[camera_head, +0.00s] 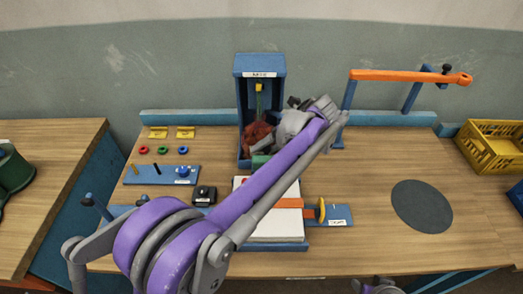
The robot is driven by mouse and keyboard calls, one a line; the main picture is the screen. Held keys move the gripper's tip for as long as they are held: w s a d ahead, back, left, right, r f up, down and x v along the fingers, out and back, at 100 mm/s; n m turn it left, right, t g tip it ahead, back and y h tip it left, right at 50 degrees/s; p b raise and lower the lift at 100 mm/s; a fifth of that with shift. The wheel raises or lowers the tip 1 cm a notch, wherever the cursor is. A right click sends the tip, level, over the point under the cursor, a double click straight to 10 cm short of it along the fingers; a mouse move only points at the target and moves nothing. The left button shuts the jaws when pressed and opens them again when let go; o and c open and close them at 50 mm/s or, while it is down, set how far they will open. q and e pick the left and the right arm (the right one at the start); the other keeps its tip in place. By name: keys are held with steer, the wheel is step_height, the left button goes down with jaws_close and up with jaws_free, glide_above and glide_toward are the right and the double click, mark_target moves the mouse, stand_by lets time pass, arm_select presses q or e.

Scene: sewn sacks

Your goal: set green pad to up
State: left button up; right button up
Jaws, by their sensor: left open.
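A small green block (260,161), which looks like the green pad, sits at the foot of the blue upright frame (260,64). My purple arm partly covers it, and I cannot tell which way it is set. My left gripper (277,130) is open in front of the frame, just above and right of the green block. A reddish-brown lump (256,136) is beside its fingers inside the frame; contact between them is unclear.
A white board (270,228) with an orange strap lies under my arm. A blue peg board (150,175), coloured rings and a black box (204,195) are at left. An orange bar (400,75) stands back right, near a yellow crate (490,147). A dark disc (422,205) has clear table around it.

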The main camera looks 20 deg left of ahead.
arm_select(q)
steer(key=v, duration=0.7)
steer(key=shift+d+r, duration=0.2)
steer(key=shift+f, duration=0.1)
